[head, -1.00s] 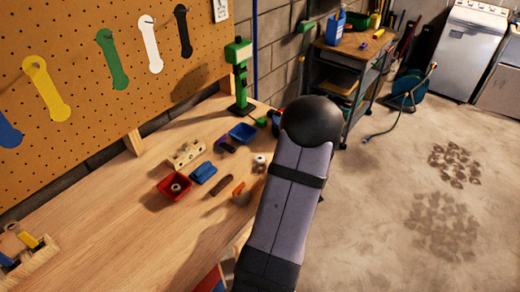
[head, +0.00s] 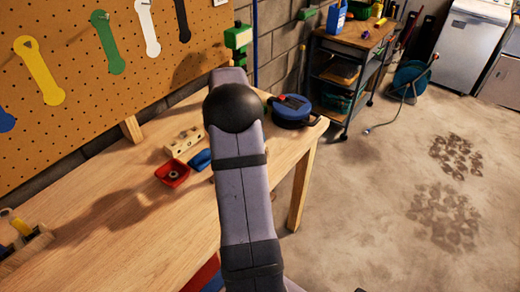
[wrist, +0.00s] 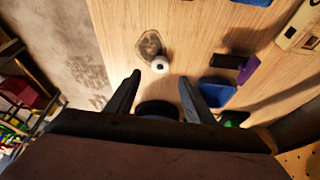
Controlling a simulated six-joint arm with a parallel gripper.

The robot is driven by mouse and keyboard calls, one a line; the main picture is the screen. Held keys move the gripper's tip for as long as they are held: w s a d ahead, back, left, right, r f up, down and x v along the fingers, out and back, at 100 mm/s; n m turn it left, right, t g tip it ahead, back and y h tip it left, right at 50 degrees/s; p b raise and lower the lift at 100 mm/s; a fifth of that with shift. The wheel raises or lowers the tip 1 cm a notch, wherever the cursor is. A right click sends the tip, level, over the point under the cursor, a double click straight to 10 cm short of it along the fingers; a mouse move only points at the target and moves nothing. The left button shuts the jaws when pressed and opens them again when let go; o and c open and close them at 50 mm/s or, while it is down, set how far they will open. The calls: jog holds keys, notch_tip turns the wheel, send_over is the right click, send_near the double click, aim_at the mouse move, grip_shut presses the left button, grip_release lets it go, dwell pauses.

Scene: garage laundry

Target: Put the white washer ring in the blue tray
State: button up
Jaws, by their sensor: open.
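The white washer ring (wrist: 160,64), with a dark hole, lies on the wooden bench in the wrist view, just beyond my fingertips and between their lines. My gripper (wrist: 159,79) is open with nothing between its fingers; the ring is apart from both.
A purple and black item (wrist: 248,69) and a green item (wrist: 233,118) lie near the blue tray. A round blue item (head: 291,112) is near the bench's right end.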

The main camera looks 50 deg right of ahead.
jog(key=shift+p+x, duration=1.15)
jog(key=shift+x, duration=0.45)
jog(key=shift+p+x, duration=0.9)
jog(key=shift+x, duration=1.15)
jog(key=shift+a, duration=0.1)
jog(key=c, duration=1.2)
notch_tip(320, 180, up, 10)
jog(key=b, duration=0.3)
